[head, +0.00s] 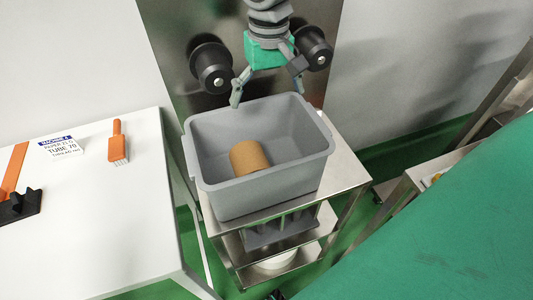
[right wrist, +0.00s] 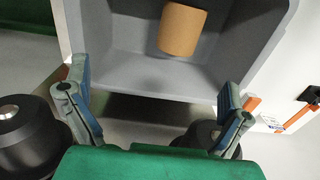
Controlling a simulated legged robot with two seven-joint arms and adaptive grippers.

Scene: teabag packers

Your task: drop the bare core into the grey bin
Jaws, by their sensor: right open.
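The bare core (head: 250,157), a short tan-brown cylinder, lies inside the grey bin (head: 262,190) on its floor. It also shows in the right wrist view (right wrist: 182,29), within the bin's grey walls (right wrist: 135,73). My right gripper (head: 268,92) is above the bin's far edge, with its fingers spread wide and nothing between them. In the right wrist view its two fingers (right wrist: 155,85) stand far apart, and the core is beyond them, not touched. My left gripper is not in view.
The bin stands on a steel cart (head: 343,172) with lower shelves. Two black rollers (head: 212,66) stick out of the steel panel behind it. A white table (head: 90,225) at left holds an orange-handled brush (head: 117,140), a printed card (head: 58,147) and a black-and-orange tool (head: 18,207).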

